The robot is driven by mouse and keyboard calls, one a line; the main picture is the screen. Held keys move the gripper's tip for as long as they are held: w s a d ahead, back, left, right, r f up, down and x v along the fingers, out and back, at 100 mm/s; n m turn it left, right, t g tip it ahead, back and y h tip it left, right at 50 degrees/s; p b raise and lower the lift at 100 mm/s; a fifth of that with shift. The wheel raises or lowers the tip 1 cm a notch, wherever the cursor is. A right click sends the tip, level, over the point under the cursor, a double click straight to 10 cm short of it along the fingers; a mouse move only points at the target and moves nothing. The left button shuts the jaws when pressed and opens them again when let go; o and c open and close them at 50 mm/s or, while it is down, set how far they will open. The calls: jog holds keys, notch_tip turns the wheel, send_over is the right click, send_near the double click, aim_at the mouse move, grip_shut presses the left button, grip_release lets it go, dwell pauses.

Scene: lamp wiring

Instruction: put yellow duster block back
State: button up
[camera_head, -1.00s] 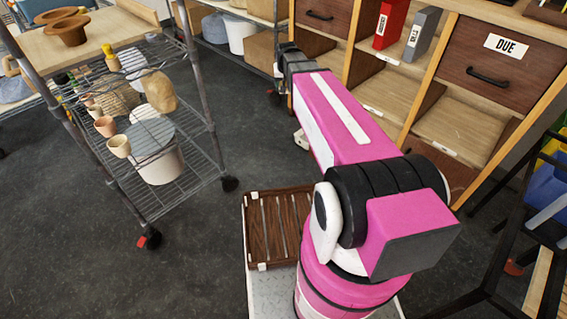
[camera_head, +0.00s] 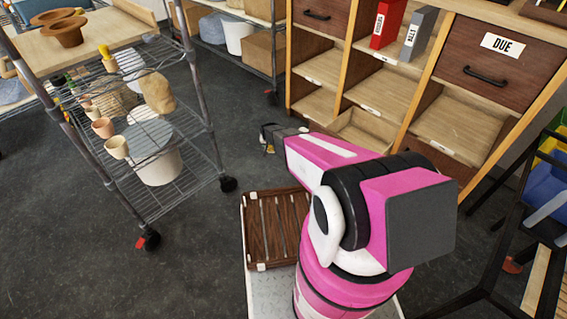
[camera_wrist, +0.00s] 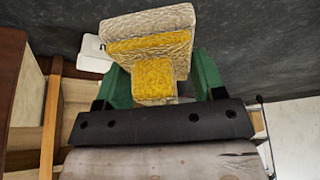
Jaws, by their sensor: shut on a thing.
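The yellow duster block (camera_wrist: 153,78) shows in the wrist view between the two green fingers of my gripper (camera_wrist: 160,84), with cream, rough-faced layers beyond it. My gripper is shut on it. In the head view my gripper (camera_head: 268,139) is at the far end of my pink arm, low in front of the wooden shelf unit (camera_head: 398,133). Only a small yellow patch shows near it there, and my gripper's fingers are too small to make out. In the wrist view the block is held above the dark floor.
The shelf unit has open pigeonholes, a pulled-out drawer (camera_head: 358,136) low down, and red and grey binders. A wire cart (camera_head: 205,95) with pots stands at the left. A slatted brown crate (camera_head: 274,228) lies near my base. Dark floor lies between.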

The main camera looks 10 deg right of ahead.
notch_tip(320, 180, down, 8)
jog(key=w+d+f, duration=0.1)
jog(key=d+f, duration=0.1)
jog(key=d, duration=0.1)
jog(key=w+d+f, duration=0.4)
jog(key=d, duration=0.1)
jog(key=shift+w+d+f, duration=0.25)
jog(key=shift+d+f, duration=0.05)
jog(key=shift+d, duration=0.05)
jog(key=shift+f, duration=2)
jog(key=shift+f, duration=0.1)
jog(key=o, duration=0.8)
jog(key=shift+o, duration=0.2)
